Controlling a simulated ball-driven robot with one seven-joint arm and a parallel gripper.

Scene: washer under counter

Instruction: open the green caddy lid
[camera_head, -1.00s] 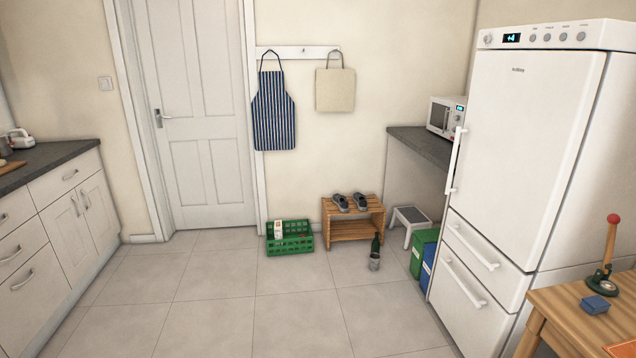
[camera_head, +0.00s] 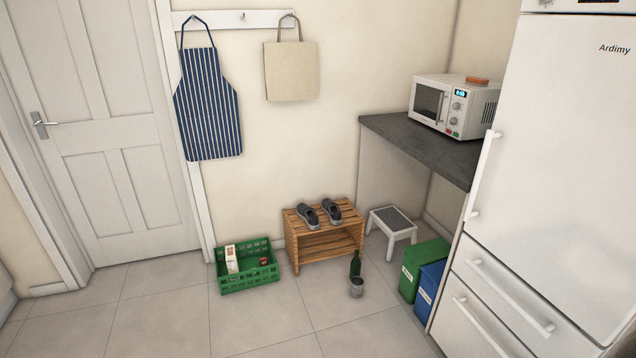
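A green caddy (camera_head: 418,272) stands on the floor under the counter at the right. Its top is a flat green surface that looks closed, and a small pale label shows on its front. A blue caddy (camera_head: 429,290) stands right beside it, between it and the fridge. My gripper is not in view.
The white fridge (camera_head: 560,160) rises close on the right. A step stool (camera_head: 393,226) stands behind the green caddy. A wooden shoe rack (camera_head: 322,245) and a green crate (camera_head: 250,286) stand further left. Open floor lies in front.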

